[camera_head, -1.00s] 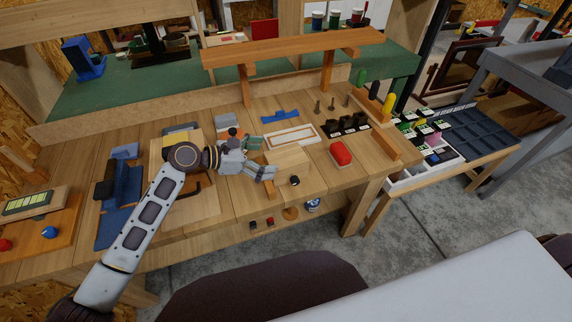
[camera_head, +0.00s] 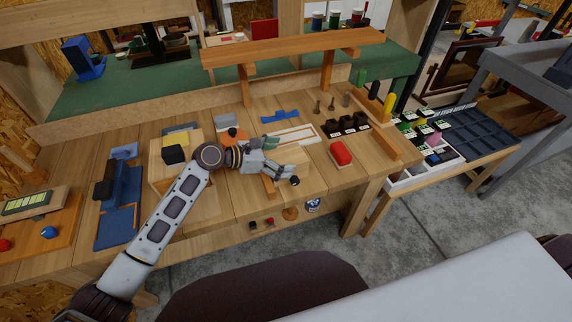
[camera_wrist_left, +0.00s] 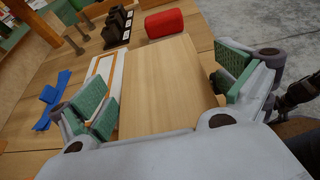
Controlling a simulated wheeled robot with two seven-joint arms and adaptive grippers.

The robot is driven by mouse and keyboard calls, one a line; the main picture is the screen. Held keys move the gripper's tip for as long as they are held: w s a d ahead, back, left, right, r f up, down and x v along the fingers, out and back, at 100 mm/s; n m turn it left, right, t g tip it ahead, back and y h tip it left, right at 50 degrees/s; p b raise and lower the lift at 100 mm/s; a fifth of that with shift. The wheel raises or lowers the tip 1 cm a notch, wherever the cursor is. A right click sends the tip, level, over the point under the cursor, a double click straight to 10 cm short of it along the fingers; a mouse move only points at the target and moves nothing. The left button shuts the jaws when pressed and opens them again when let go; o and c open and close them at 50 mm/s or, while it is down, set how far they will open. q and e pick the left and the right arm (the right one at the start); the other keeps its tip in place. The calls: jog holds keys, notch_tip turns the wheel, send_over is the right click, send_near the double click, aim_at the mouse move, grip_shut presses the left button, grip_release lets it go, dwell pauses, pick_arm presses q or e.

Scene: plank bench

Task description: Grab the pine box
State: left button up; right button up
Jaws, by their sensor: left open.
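The pine box (camera_head: 311,178) is a light wooden block with a black knob on its front side, standing near the front edge of the bench. My left gripper (camera_head: 282,157) is over it and hides much of its top in the head view. In the left wrist view the smooth top of the pine box (camera_wrist_left: 165,85) lies between the two green-padded fingers (camera_wrist_left: 168,92). The fingers are spread wide, one on each side, and the left finger looks close to the box. I cannot tell whether either pad touches it.
A red block (camera_head: 341,153) lies right of the box, with black holders (camera_head: 345,125) behind it. A white-framed tray (camera_head: 298,135) and a blue piece (camera_head: 280,115) lie behind. A blue fixture (camera_head: 122,205) and a black cube (camera_head: 174,154) are to the left.

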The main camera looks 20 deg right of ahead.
pick_arm(q)
jog(key=c, duration=1.1)
jog(key=shift+c, duration=0.2)
notch_tip(320, 180, up, 10)
jog(key=p, duration=0.1)
dwell(0.4)
